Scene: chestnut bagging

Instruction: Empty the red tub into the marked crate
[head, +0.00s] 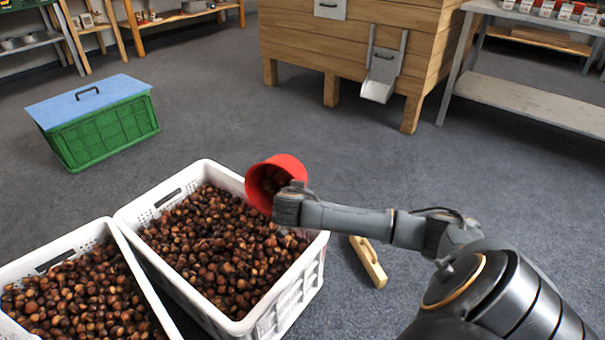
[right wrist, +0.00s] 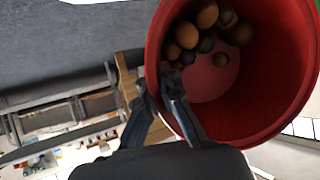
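The red tub (head: 262,182) is held by my right gripper (head: 290,200) above the far right edge of a white crate (head: 283,312) full of chestnuts. The tub is tilted. In the right wrist view several chestnuts lie in the tub (right wrist: 290,110), with part of its bottom bare. My right gripper (right wrist: 158,100) is shut on the tub's rim, one finger inside the wall and one outside. A second white crate (head: 62,250) of chestnuts stands to the left. I see no clear mark on either crate. My left gripper is not in view.
A green crate (head: 105,132) with a blue lid (head: 88,98) stands at the left. A wooden bin (head: 345,50) with a metal chute is at the back. A grey shelf (head: 525,100) is at the right. A wooden piece (head: 369,262) lies beside the crate. The middle floor is clear.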

